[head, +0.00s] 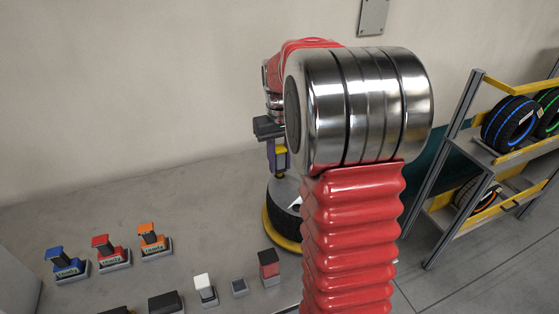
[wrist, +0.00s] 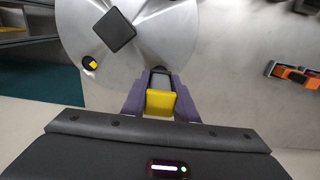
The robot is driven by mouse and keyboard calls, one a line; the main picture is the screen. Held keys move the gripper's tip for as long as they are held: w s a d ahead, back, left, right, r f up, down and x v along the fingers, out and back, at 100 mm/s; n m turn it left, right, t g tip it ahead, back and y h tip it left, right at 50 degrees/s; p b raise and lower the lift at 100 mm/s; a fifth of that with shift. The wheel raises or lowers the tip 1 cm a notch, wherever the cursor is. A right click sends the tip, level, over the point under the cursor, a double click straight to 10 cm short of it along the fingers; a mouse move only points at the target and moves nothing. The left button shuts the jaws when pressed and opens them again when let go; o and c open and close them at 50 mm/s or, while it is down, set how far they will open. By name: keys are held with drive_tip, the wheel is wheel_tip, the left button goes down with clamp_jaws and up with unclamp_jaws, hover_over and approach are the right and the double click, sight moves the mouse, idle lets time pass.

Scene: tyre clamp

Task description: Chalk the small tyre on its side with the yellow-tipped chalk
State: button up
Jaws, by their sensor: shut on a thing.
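My gripper (head: 278,163) is shut on the yellow-tipped chalk (head: 281,151), a block with a yellow face. In the wrist view the purple fingers (wrist: 160,108) grip the chalk (wrist: 160,104) from both sides. In the head view the dark tyre (head: 284,222) lies flat below my gripper on a yellow-rimmed round base (head: 268,235). My arm hides its right part. A grey disc (wrist: 165,35) with a dark square block fills the upper wrist view. The tyre's side is not clear there, and I cannot tell whether the chalk touches anything.
Blue (head: 66,263), red (head: 110,251) and orange (head: 154,240) stamps stand on the grey table at left. A rack (head: 470,150) with several tyres is at right.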

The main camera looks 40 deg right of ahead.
sight(281, 148)
drive_tip(key=shift+f, duration=0.3)
idle(1.2)
drive_tip(key=shift+r, duration=2.5)
drive_tip(key=shift+s+d+r, duration=0.1)
drive_tip(key=shift+d+r, duration=0.05)
drive_tip(key=shift+r, duration=0.15)
drive_tip(key=shift+s+r, duration=0.65)
drive_tip(key=shift+r, duration=0.3)
drive_tip(key=s+a, duration=0.3)
drive_tip(key=s, duration=0.8)
drive_tip(key=shift+a, duration=0.25)
